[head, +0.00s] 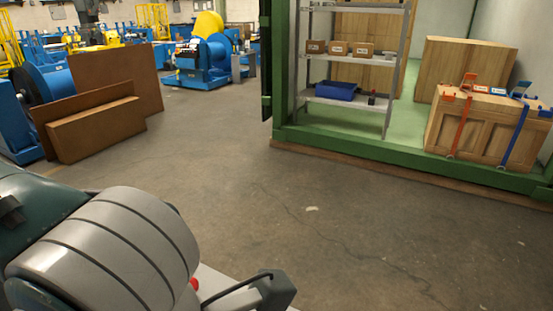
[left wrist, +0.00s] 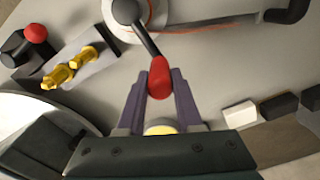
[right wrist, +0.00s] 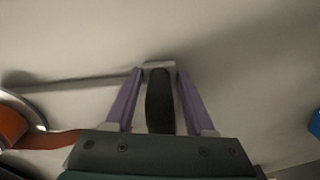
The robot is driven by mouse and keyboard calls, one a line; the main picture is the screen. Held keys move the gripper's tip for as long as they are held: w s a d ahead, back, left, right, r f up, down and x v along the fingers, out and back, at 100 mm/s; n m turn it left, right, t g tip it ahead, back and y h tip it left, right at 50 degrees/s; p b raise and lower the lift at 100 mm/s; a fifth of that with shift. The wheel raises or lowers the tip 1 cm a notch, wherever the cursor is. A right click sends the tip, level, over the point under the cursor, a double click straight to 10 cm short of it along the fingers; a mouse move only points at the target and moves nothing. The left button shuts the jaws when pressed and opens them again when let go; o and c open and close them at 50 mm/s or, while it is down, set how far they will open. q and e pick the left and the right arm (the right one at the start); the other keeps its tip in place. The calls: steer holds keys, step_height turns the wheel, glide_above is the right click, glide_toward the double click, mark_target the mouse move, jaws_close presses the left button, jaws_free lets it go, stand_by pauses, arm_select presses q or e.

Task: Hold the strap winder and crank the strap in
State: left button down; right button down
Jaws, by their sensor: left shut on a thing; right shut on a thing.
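In the left wrist view my left gripper (left wrist: 160,88) is shut on the red knob (left wrist: 160,76) at the end of a dark crank arm (left wrist: 146,42). The crank runs up to a round hub of the strap winder (left wrist: 155,12) at the top edge, where a thin orange line shows. In the right wrist view my right gripper (right wrist: 160,78) is shut on a dark upright grip (right wrist: 159,102) with a pale bar behind it. An orange strap (right wrist: 12,130) lies by a round metal rim at the left edge. Neither gripper shows clearly in the head view.
In the left wrist view brass fittings (left wrist: 70,68) and another red knob (left wrist: 35,33) sit left of the crank. In the head view a green-framed container holds a shelf (head: 345,97) and a strapped wooden crate (head: 480,128). Brown boards (head: 95,125) stand left; the floor between is clear.

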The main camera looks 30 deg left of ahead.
arm_select(q)
steer(key=c, duration=0.6)
jaws_free()
steer(key=shift+a, duration=0.1)
steer(key=shift+r, duration=0.1)
step_height(320, 180, up, 12)
steer(key=shift+f, duration=0.1)
